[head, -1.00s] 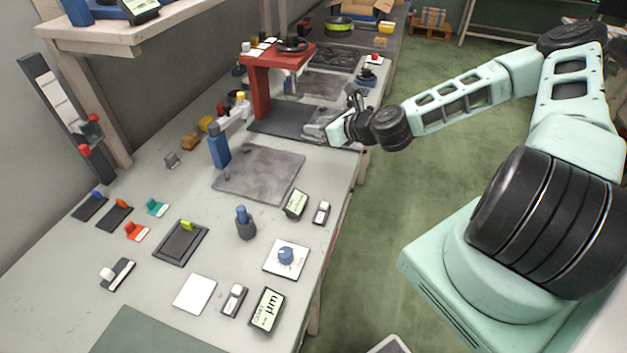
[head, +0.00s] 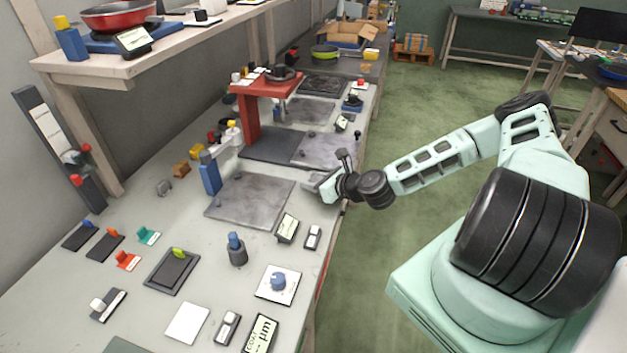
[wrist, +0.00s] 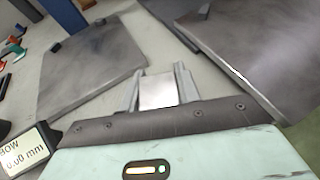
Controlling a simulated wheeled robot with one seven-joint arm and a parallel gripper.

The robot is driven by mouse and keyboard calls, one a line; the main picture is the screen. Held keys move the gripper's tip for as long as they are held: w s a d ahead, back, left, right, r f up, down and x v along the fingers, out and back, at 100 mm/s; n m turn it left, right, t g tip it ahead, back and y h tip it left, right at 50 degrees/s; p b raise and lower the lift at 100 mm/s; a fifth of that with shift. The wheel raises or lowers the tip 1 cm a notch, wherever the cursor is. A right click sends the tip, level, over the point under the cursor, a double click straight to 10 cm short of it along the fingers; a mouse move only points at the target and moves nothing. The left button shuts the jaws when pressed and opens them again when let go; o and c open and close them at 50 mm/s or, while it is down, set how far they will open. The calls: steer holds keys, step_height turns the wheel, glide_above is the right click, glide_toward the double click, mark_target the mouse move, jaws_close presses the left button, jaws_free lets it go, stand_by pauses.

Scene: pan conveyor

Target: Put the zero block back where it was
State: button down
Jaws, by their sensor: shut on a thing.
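My gripper (head: 316,186) is low over the bench near its right edge, between two grey stone plates. In the wrist view my gripper (wrist: 157,88) is shut on a small pale metal block (wrist: 157,91), which I take to be the zero block. The block sits between the two fingers, with its smooth face showing. The near stone plate (head: 250,200) is left of the gripper, and the far one (head: 330,148) is beyond it. In the wrist view they lie at left (wrist: 95,72) and right (wrist: 262,45). The block cannot be made out in the head view.
A blue gauge post (head: 210,174) stands at the near plate's back edge. A display (head: 287,228) and a small switch box (head: 313,237) lie near the bench edge; the display also shows in the wrist view (wrist: 24,152). A red press (head: 252,110) stands farther back.

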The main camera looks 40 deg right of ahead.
steer(key=shift+f, duration=0.2)
steer(key=c, duration=1)
jaws_free()
steer(key=shift+r, duration=0.1)
steer(key=shift+r, duration=0.1)
steer(key=b+v, duration=0.2)
steer(key=v, duration=1)
steer(key=shift+r, duration=0.1)
